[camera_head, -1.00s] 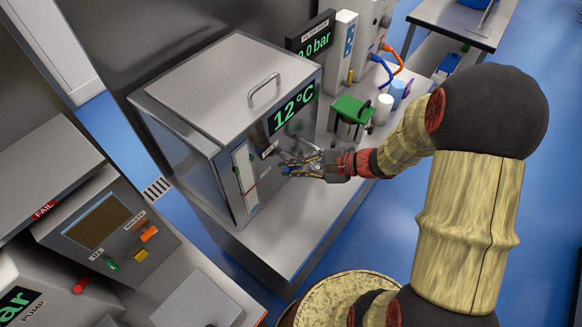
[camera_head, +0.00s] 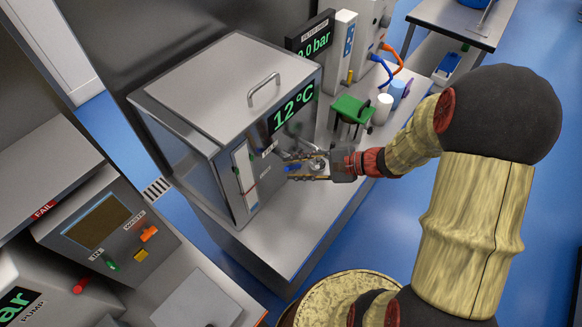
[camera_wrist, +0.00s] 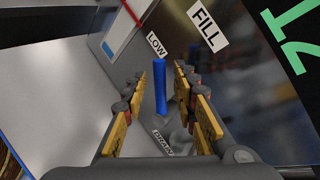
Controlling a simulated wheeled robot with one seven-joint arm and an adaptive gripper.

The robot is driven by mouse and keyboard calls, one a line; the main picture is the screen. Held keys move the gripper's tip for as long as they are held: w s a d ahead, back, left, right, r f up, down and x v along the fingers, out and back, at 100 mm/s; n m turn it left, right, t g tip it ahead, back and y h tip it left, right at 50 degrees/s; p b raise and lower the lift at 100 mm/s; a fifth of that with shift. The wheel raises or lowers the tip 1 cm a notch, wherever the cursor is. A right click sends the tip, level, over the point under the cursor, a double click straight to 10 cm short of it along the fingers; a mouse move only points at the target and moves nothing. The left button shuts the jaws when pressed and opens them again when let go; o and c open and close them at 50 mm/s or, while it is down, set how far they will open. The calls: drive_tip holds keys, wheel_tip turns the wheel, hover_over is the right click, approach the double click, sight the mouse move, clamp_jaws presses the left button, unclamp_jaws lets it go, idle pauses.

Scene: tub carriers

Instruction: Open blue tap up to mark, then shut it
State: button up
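The blue tap (camera_wrist: 159,88) is a thin upright lever on the front of the steel tub (camera_head: 190,125). In the head view only a small bit of its blue (camera_head: 292,169) shows between my fingers. My gripper (camera_head: 287,167) is open, pointing at the tub front. In the wrist view its fingers (camera_wrist: 160,72) stand on both sides of the blue lever, with gaps to it. A white level gauge (camera_head: 241,172) stands on the tub front, left of the tap; a red line (camera_wrist: 130,38) shows on it in the wrist view.
Labels FILL (camera_wrist: 208,30), LOW (camera_wrist: 156,44) and DRAIN (camera_wrist: 176,143) surround the tap. The tub display (camera_head: 292,108) reads 12 °C. A green object (camera_head: 351,108) and small containers (camera_head: 383,107) stand behind my gripper. The bench (camera_head: 305,225) in front is clear.

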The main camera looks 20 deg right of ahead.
drive_tip(key=v, duration=1)
idle(7.0)
